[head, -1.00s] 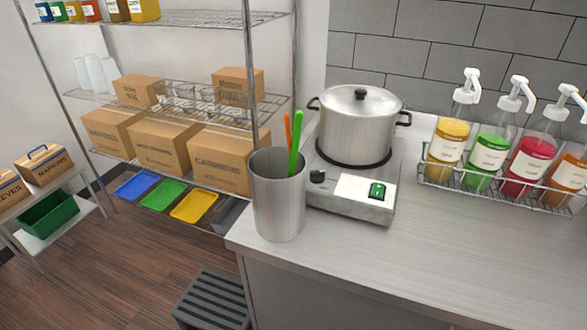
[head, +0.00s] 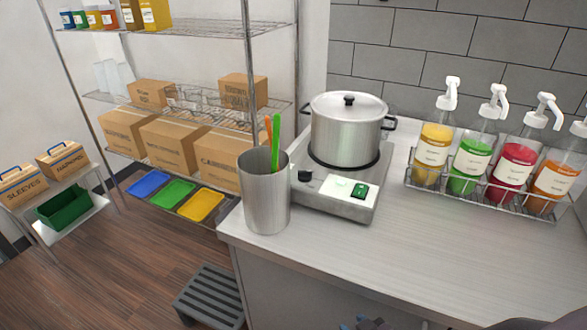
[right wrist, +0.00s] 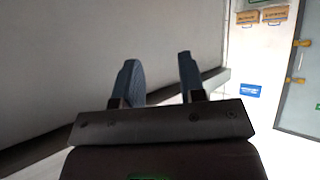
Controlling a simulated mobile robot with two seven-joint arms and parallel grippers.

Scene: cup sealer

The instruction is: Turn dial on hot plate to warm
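The hot plate (head: 322,204) stands on the counter, a metal box with a pot (head: 346,135) on its round burner. Its black dial (head: 305,175) is at the left of the front panel, and a green switch (head: 360,190) is at the right. I cannot read the dial's setting. My right gripper (right wrist: 160,78) shows in the right wrist view with its two fingers apart and nothing between them, away from the hot plate. A dark piece at the bottom edge of the head view may be part of my arm. My left gripper is not in view.
A metal cup (head: 265,200) with green and orange sticks stands just left of the hot plate, near the dial. A wire rack (head: 480,200) of pump bottles is at the right. The counter front (head: 400,255) is clear. A grey step stool (head: 210,297) is on the floor.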

